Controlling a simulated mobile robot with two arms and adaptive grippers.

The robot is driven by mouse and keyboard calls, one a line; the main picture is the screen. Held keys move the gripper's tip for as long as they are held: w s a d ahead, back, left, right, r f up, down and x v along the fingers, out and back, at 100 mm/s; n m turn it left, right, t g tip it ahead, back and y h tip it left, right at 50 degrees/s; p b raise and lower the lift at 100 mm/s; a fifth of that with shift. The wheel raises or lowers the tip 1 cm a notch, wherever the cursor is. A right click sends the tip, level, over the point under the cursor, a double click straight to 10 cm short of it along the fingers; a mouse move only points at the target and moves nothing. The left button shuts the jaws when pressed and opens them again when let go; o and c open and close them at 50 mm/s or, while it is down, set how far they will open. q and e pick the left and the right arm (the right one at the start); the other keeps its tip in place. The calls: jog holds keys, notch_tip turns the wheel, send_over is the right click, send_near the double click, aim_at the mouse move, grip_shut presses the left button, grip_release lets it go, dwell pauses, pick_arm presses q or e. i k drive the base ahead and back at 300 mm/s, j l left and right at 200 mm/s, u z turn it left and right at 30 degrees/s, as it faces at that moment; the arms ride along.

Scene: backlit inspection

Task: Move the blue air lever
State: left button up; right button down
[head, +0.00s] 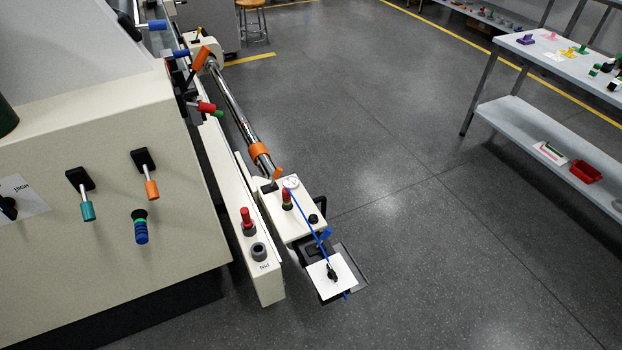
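Several blue parts show in the head view, and I cannot tell for sure which is the air lever. A small blue lever (326,233) stands on the unit at the end of the chrome bar, beside a thin blue hose (319,241) that runs from a round gauge (291,183) past a white plate (331,273) with a black knob. Blue-handled levers (155,25) (181,53) stick out at the upper left of the machine. A blue ribbed knob (141,231) sits on the machine's front face. Neither gripper is in view.
The beige machine (60,250) fills the left side. Its front has a teal-handled lever (88,211) and an orange-handled lever (151,188). A ledge with a red button (247,218) juts forward. A shelved table (560,55) stands at the upper right. The grey floor between is clear.

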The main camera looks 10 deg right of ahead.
aim_at(328, 231)
jog(key=i+l+u, duration=0.2)
jog(key=l, duration=0.25)
jog(key=i+l+u, duration=0.2)
jog(key=l, duration=0.25)
jog(key=l+u, duration=0.2)
jog(key=l, duration=0.25)
jog(key=l+u, duration=0.15)
jog(key=l, duration=0.35)
jog(key=k+l+u, duration=0.1)
jog(key=l, duration=0.2)
jog(key=l+u, duration=0.15)
jog(key=l, duration=0.15)
jog(key=k+l+u, duration=0.1)
jog(key=k+l, duration=0.1)
jog(key=k, duration=0.25)
jog(key=k+l, duration=0.1)
jog(key=k, duration=0.3)
